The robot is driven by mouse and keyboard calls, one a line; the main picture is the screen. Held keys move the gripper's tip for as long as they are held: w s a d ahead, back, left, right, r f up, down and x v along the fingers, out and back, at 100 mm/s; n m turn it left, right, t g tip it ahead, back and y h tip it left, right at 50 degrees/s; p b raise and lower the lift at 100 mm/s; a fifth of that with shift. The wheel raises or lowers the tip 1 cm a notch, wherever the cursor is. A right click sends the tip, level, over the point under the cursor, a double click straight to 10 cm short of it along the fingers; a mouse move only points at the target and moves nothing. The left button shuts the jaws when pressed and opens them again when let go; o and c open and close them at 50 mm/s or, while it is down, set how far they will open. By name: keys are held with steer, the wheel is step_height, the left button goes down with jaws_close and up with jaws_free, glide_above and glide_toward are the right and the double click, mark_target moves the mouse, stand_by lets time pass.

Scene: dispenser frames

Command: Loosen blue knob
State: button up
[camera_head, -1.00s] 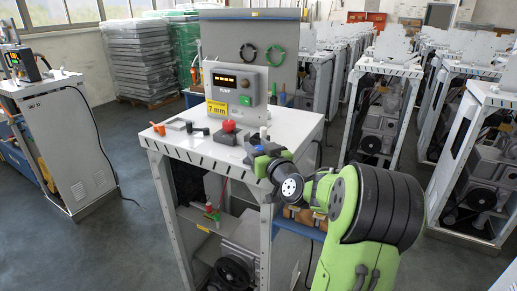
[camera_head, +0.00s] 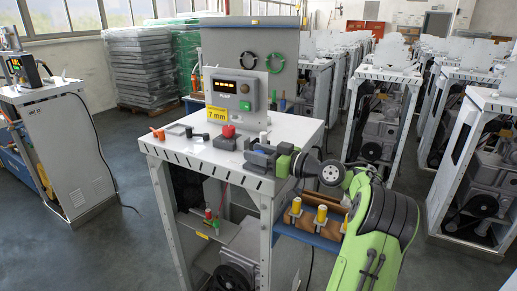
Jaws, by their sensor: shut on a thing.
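My gripper (camera_head: 262,155) is at the right part of the white machine top (camera_head: 185,146), just right of the red button (camera_head: 228,131). It lies nearly level, with its fingers pointing left and its green and black wrist to the right. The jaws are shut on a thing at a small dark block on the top. A bluish patch shows at the fingers, which I take for the blue knob. The knob is mostly hidden by the fingers, so its turn and seating cannot be told.
A grey control box (camera_head: 234,90) with a lit display and a yellow "7 mm" label (camera_head: 217,114) stands behind. Small tools with orange and black handles (camera_head: 157,133) lie at the left of the top. A side shelf (camera_head: 306,236) holds yellow-capped bottles below my arm.

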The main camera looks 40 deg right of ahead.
steer(key=shift+n+y, duration=0.4)
steer(key=shift+y, duration=0.2)
steer(key=o, duration=0.9)
steer(key=shift+o, duration=0.2)
steer(key=p+v, duration=0.1)
steer(key=v, duration=1.4)
steer(key=shift+s+d+r, duration=0.2)
steer(key=shift+s+r, duration=0.05)
steer(key=shift+s, duration=0.05)
